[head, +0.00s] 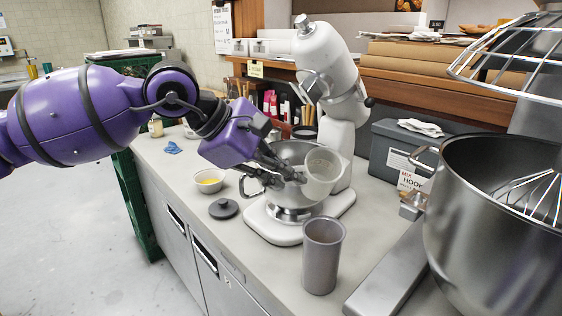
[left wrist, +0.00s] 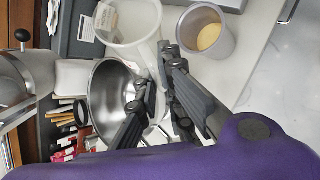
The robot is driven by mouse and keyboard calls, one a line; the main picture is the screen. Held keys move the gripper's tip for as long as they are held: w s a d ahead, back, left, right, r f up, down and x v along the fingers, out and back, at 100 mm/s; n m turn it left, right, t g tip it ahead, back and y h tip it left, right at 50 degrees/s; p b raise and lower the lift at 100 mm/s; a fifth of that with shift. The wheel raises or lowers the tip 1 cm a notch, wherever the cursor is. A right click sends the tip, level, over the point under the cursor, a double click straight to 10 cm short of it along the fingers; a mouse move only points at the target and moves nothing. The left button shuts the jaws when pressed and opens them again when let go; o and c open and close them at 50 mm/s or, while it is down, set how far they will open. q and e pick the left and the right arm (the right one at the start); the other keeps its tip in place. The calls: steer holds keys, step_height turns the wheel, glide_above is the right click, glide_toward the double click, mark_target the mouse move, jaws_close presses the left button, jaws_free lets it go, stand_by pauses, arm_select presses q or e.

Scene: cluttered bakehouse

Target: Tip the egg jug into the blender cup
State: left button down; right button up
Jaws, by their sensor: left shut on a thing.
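The egg jug (head: 322,172), a translucent whitish vessel, is in my left gripper (head: 290,172), which is shut on its handle side. The jug is held up in front of the mixer bowl and looks somewhat tilted. In the left wrist view the jug (left wrist: 130,22) is beyond the fingertips (left wrist: 158,78), and I see no clear liquid in it. The blender cup (head: 322,262), a tall grey tumbler, stands upright on the counter, below and nearer than the jug. In the left wrist view the cup (left wrist: 222,50) has a yellowish-tan content at its bottom. My right gripper is not in view.
A white stand mixer (head: 335,130) with a steel bowl (head: 285,160) stands close behind the jug. A dark round lid (head: 223,208) and a small bowl with yellow content (head: 209,186) lie to the left. A large steel bowl (head: 490,230) crowds the right.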

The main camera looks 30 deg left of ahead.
arm_select(q)
steer(key=shift+r+n+g+h+p, duration=0.3)
steer(key=shift+r+g, duration=0.05)
steer(key=shift+g, duration=0.05)
steer(key=shift+s+d+n+g+h+p, duration=0.1)
steer(key=shift+n+g+h+p, duration=0.25)
steer(key=shift+g+p, duration=0.2)
steer(key=shift+s+d+n+g+h+p, duration=0.1)
steer(key=shift+n+g+h+p, duration=0.2)
steer(key=shift+g+p, duration=0.25)
steer(key=shift+d+f+n+g+h, duration=0.1)
steer(key=shift+f+n+g+h, duration=0.2)
steer(key=shift+g+h, duration=0.3)
steer(key=shift+s+r+g+p, duration=0.15)
steer(key=shift+g+p, duration=0.15)
steer(key=shift+p, duration=0.15)
step_height(320, 180, up, 2)
steer(key=shift+p, duration=0.4)
steer(key=shift+s+r, duration=0.1)
steer(key=shift+r, duration=0.25)
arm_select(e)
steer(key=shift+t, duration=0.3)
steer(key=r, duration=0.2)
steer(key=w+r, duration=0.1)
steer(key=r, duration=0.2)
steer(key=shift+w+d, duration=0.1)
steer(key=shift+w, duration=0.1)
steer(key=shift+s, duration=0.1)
